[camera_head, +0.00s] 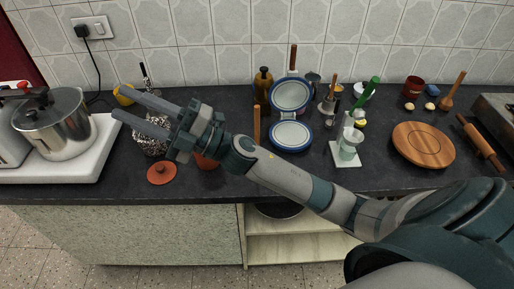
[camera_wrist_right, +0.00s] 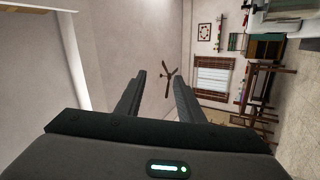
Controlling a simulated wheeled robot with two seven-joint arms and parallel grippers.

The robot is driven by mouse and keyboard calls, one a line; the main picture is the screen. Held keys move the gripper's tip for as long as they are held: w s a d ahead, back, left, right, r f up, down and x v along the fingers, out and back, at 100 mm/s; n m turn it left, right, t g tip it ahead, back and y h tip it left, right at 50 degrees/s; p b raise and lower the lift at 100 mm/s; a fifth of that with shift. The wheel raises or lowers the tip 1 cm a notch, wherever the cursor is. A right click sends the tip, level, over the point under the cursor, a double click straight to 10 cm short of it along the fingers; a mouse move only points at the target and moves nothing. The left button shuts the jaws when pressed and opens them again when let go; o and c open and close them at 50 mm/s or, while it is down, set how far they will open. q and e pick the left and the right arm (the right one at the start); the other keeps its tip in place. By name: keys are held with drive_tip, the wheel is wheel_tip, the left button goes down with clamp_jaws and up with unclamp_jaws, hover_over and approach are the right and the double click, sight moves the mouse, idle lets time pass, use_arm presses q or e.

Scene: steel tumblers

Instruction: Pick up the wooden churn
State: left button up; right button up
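A wooden tool with a thick rounded head and a slanting handle (camera_head: 453,91) leans at the back right of the counter; it looks like the wooden churn, though its head is small in view. Another upright wooden stick (camera_head: 256,125) stands behind my right forearm, its lower end hidden. My right gripper (camera_head: 119,102) is open and empty, raised over the left part of the counter, far from the leaning tool. Its two parted fingers also show in the right wrist view (camera_wrist_right: 160,80), with only room behind them. My left gripper is not in view.
A steel pot (camera_head: 56,130) stands on a white slab (camera_head: 85,170) at left. A terracotta lid (camera_head: 161,173) lies near the front edge. A round wooden board (camera_head: 423,145) and rolling pin (camera_head: 481,143) lie at right. A blue-rimmed dish (camera_head: 290,135) and a pale green cup (camera_head: 349,145) stand mid-counter.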

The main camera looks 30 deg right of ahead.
drive_tip(key=s+a+f+n+g, duration=0.2)
drive_tip(key=s+a+n+g, duration=0.25)
drive_tip(key=n+g, duration=1.1)
drive_tip(key=w+d+f+n+h, duration=0.1)
drive_tip(key=d+f+n+h, duration=0.2)
drive_tip(key=d+f+h, duration=0.15)
drive_tip(key=w+d+m+h, duration=0.1)
drive_tip(key=d+h, duration=0.3)
drive_tip(key=d, duration=0.6)
drive_tip(key=w+d+r+h, duration=0.1)
drive_tip(key=d+h, duration=0.4)
drive_tip(key=d, duration=0.5)
drive_tip(key=w+d+r+m+h, duration=0.1)
drive_tip(key=w+d+h, duration=0.2)
drive_tip(key=d, duration=0.7)
drive_tip(key=shift+m+h, duration=0.35)
drive_tip(key=shift+h, duration=0.7)
drive_tip(key=shift+a, duration=0.1)
drive_tip(key=shift+f, duration=0.15)
